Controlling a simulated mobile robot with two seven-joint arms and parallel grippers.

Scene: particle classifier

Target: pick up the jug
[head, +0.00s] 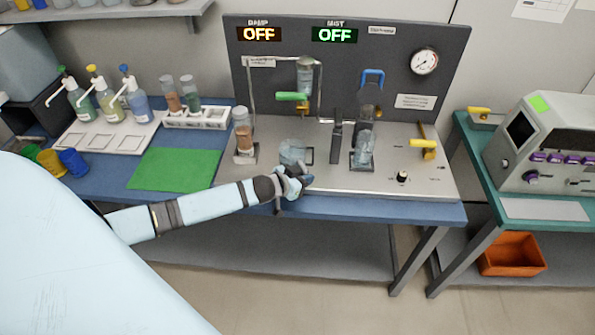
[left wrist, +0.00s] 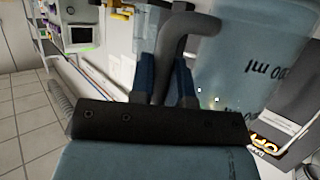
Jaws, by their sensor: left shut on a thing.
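My left gripper's blue fingers (left wrist: 165,80) are shut around the jug's grey handle (left wrist: 185,35). I cannot tell whether the jug's base touches the deck. My right gripper is not in view.
The apparatus deck (head: 320,185) holds a glass (head: 365,147) right of the jug and a tube of brown grains (head: 243,133) left of it. A green mat (head: 175,168) lies farther left. Pump bottles (head: 104,92) stand behind it. An analyser (head: 548,150) stands on the right table.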

